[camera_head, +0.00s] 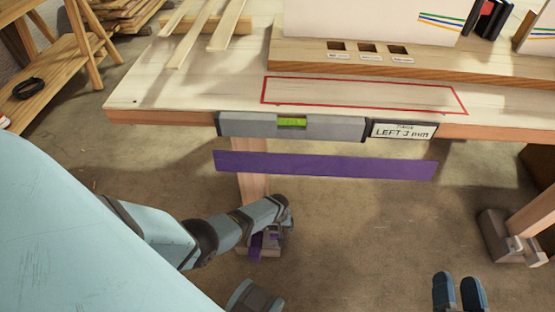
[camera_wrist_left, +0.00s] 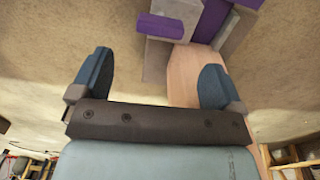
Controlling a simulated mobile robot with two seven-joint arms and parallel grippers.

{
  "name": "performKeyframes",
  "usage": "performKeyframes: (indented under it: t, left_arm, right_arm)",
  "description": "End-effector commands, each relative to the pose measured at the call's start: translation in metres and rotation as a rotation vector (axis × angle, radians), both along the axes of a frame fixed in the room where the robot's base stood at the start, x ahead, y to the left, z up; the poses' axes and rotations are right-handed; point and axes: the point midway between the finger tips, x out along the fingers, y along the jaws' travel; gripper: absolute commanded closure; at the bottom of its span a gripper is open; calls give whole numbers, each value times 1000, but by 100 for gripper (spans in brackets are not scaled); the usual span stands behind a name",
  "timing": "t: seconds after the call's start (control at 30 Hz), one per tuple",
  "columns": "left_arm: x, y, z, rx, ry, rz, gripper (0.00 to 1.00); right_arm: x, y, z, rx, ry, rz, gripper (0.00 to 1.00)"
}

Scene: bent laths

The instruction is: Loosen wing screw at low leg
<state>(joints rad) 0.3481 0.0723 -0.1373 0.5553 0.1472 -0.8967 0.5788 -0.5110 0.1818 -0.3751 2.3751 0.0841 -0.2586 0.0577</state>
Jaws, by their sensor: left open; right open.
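The workbench's left wooden leg (camera_head: 251,172) stands in a grey foot clamp (camera_head: 271,249) with purple parts, one perhaps the wing screw (camera_head: 256,244). My left gripper (camera_head: 284,215) is down at this foot and partly covers it. In the left wrist view my left gripper (camera_wrist_left: 155,78) is open, with nothing held between its fingers. The wooden leg (camera_wrist_left: 186,75) and the grey and purple clamp (camera_wrist_left: 185,28) show beyond the fingertips; I cannot tell whether they touch. My right gripper (camera_head: 458,290) is open and empty above the floor at the bottom right.
A spirit level (camera_head: 340,130) with a green vial sits along the front edge of the workbench (camera_head: 170,90), beside a label reading "LEFT 3 mm" (camera_head: 403,130). A purple strip (camera_head: 325,166) spans below it. The right leg's foot (camera_head: 505,240) stands at far right. The floor between is clear.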

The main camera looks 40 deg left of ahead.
Motion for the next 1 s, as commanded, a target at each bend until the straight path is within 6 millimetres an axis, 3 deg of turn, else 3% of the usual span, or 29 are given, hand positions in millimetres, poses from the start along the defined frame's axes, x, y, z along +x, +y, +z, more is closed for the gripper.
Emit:
performKeyframes:
  t: [0.03, 0.2, 0.4, 1.0]
  left_arm:
    - [-1, 0, 14, 0, 0, 0, 6]
    - [0, 0, 37, 1, -1, 0, 6]
    - [-1, 0, 50, 1, 1, 0, 6]
    - [0, 0, 52, 1, 1, 0, 6]
  right_arm:
    - [-1, -3, -5, -27, 46, -10, 57]
    - [-6, -17, -37, -113, 186, -36, 57]
    - [-13, -26, -60, -170, 281, -50, 57]
    - [-14, -29, -66, -182, 300, -54, 57]
